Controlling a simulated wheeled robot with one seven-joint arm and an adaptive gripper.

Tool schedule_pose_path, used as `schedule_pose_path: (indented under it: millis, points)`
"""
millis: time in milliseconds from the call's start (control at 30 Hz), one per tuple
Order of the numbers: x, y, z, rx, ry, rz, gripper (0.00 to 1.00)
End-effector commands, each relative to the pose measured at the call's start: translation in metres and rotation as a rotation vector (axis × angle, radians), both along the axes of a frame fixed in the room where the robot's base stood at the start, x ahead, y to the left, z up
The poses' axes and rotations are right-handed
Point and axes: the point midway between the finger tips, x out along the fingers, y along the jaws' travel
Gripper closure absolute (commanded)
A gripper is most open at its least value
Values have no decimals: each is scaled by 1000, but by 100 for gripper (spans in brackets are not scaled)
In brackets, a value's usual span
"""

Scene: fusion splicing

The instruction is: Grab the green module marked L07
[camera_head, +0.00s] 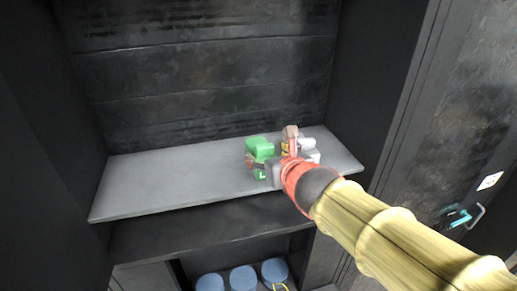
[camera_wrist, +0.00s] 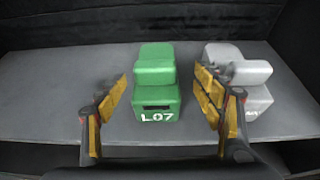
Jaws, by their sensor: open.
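The green module (camera_wrist: 156,92) marked L07 stands on the grey shelf, in the middle of the wrist view with its label facing me. In the head view the green module (camera_head: 259,147) is partly hidden by my gripper. My gripper (camera_wrist: 160,88) is open, with one yellow-padded finger to the left of the module and the other to its right. There is a gap on the left side; the right finger is nearer the grey module. Nothing is held. In the head view my gripper (camera_head: 270,162) is at the module's near side.
A grey-white module (camera_wrist: 252,75) stands right of the green one, close behind the right finger; it also shows in the head view (camera_head: 308,144). The grey shelf (camera_head: 160,180) is clear to the left. Dark walls enclose it. Blue round objects (camera_head: 243,278) sit below.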

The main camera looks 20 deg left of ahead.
Motion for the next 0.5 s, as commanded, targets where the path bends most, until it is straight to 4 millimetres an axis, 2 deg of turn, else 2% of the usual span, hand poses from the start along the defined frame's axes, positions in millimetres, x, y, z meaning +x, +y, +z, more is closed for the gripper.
schedule_pose_path:
  millis: [500]
  points:
    - [39,32,-26,3,0,-2,32]
